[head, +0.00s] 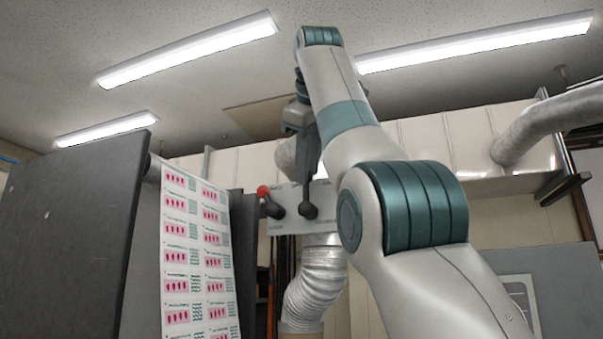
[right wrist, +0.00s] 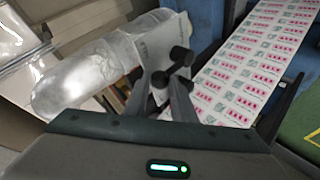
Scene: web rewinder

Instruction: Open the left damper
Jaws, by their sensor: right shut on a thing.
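A grey damper plate (head: 288,222) stands on the duct in the middle of the head view. A dark lever with a round end (head: 308,211) shows at its front, and a red ball (head: 263,191) sits on the left with a dark knob beside it. My right gripper (head: 308,190) reaches down from above with its fingers at the dark lever. In the right wrist view, dark round-ended lever parts (right wrist: 180,56) show between and beyond the fingers, which are shut on the lever. The exact grip is partly hidden by the fingers. My left gripper is not in view.
A ribbed silver duct (head: 316,285) runs below the plate. A printed web (head: 195,255) hangs to the left beside a large dark panel (head: 75,240). Another silver duct (head: 550,122) is at the upper right. Lamps hang on the ceiling.

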